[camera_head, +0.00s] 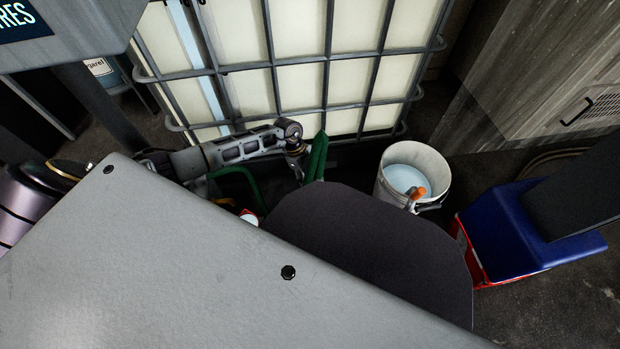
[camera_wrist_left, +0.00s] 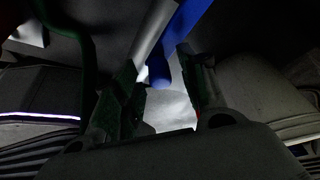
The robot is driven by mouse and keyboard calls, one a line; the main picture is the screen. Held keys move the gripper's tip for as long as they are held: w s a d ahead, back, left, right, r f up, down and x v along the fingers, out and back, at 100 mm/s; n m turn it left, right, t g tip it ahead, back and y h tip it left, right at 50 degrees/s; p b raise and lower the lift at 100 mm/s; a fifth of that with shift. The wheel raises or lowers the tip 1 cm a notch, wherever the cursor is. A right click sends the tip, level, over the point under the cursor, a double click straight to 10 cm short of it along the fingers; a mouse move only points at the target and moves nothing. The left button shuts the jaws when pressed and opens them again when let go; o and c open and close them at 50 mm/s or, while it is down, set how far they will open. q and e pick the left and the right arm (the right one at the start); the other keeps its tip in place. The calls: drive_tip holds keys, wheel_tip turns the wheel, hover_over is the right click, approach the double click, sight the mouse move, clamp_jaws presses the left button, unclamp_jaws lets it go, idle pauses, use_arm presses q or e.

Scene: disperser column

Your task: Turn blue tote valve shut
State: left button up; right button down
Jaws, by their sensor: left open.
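The tote (camera_head: 300,90) is a pale container in a grey wire cage, in the upper middle of the head view. In the left wrist view my left gripper (camera_wrist_left: 162,64) is open. A blue bar (camera_wrist_left: 193,22), which looks like the valve handle, reaches down to the gap between the fingers. I cannot tell whether they touch. A grey rod (camera_wrist_left: 152,30) runs beside it. The rest of the valve is hidden. My right gripper is out of view.
A blue and red box (camera_head: 500,235) lies farther right. A large grey panel (camera_head: 170,250) hides much of the foreground.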

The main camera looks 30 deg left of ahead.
use_arm(q)
clamp_jaws()
drive_tip(key=shift+a, duration=0.1)
idle(0.4)
